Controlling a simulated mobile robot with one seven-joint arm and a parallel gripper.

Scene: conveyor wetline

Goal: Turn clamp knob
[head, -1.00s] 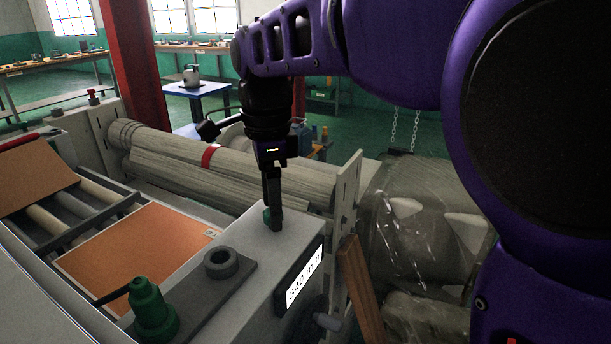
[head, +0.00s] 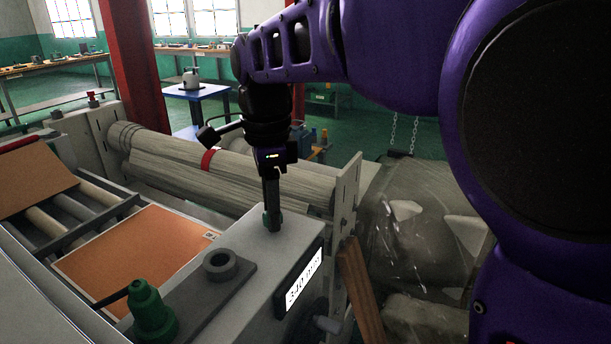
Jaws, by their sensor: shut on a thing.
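A larger green fitting (head: 152,312) with a dark lever stands on the same machine at the lower left, apart from my gripper.
A dark plate with a round collar (head: 221,264) lies left of the gripper. A display (head: 303,278) is on the housing's front. Wrapped rollers (head: 180,158) and an upright end plate (head: 346,200) stand close behind. An orange sheet (head: 135,250) lies at left.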

